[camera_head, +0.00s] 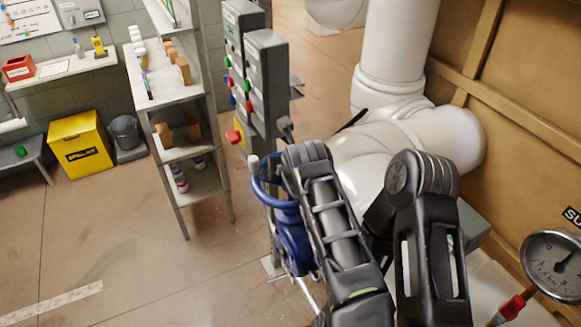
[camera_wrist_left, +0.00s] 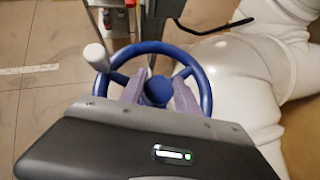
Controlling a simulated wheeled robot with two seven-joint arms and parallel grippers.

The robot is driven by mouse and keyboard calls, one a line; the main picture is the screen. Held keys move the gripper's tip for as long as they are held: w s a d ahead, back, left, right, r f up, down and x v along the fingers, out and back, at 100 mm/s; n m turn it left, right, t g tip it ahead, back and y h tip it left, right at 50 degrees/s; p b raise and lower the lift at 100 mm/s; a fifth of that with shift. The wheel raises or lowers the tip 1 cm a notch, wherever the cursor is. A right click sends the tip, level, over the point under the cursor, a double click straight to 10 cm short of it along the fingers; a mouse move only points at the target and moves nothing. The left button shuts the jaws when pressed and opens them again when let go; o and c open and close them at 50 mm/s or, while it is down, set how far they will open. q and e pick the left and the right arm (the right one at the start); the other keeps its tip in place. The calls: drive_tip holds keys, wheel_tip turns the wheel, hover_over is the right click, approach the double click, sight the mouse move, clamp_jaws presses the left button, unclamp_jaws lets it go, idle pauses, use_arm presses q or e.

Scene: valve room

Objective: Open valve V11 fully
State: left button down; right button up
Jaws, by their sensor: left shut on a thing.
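A blue valve handwheel (camera_head: 258,190) stands beside the grey post, left of my black arm in the head view. The left wrist view shows the wheel (camera_wrist_left: 207,92) with its round hub (camera_wrist_left: 157,90) and a pale handle knob (camera_wrist_left: 97,56) at the rim's upper left. My left gripper (camera_wrist_left: 158,84) has one finger on each side of the hub and is shut on the wheel. Its fingers are hidden behind my arm in the head view. The blue valve body (camera_head: 295,247) is partly covered by my arm. No V11 tag is readable. My right gripper does not show.
Grey control boxes (camera_head: 266,85) with coloured buttons stand just behind the wheel. Large white pipes (camera_head: 400,60) run close on the right. A pressure gauge (camera_head: 552,265) is at lower right. A shelf (camera_head: 184,105) and yellow bin (camera_head: 78,145) stand left; the floor at lower left is clear.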

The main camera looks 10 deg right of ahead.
use_arm(q)
drive_tip(key=c, duration=1.2)
unclamp_jaws()
drive_tip(key=shift+d+f, duration=0.1)
drive_tip(key=shift+f, duration=0.05)
drive_tip(key=shift+o, duration=0.2)
drive_tip(key=shift+m+h, duration=0.9)
drive_tip(key=shift+m, duration=0.1)
